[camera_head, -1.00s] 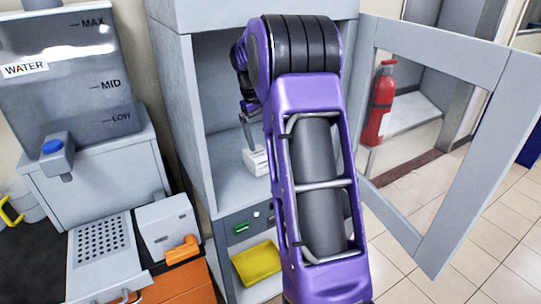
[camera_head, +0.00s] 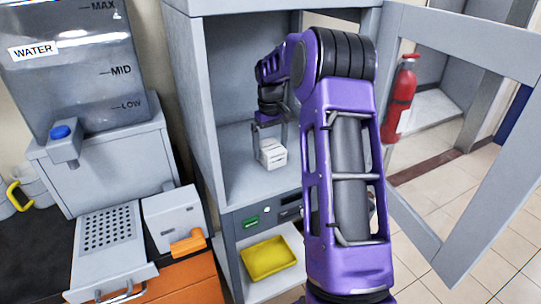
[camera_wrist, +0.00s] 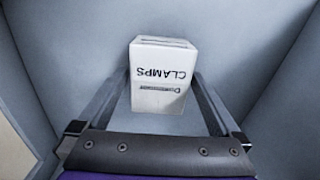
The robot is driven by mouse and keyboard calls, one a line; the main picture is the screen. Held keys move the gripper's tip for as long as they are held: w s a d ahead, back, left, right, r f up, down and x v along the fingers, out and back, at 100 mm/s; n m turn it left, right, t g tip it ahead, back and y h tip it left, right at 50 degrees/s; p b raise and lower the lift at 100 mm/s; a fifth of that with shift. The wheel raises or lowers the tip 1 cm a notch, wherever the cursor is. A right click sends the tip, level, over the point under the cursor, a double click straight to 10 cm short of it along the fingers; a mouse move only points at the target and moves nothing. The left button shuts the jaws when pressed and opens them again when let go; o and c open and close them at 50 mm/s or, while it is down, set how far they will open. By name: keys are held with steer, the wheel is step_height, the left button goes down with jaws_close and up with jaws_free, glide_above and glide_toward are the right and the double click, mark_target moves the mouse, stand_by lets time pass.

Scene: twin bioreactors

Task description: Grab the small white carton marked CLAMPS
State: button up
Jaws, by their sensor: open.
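The small white carton (camera_wrist: 160,78) stands on the grey cabinet floor, its CLAMPS lettering upside down in the wrist view. In the head view the carton (camera_head: 273,154) is upright inside the open cabinet. My gripper (camera_wrist: 160,75) is open, with one finger on each side of the carton. The carton lies between the fingers; whether either finger touches it I cannot tell. In the head view my gripper (camera_head: 271,140) reaches down over the carton, and my purple arm hides the right part of the cabinet interior.
The cabinet (camera_head: 240,185) encloses the gripper with side and back walls. Its framed door (camera_head: 455,225) stands open at the right. A yellow tray (camera_head: 268,258) lies in the compartment below. A water tank (camera_head: 75,75) stands at the left, and a red extinguisher (camera_head: 400,100) shows beyond the door.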

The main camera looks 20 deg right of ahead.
steer(key=shift+c, duration=0.3)
steer(key=c, duration=1.2)
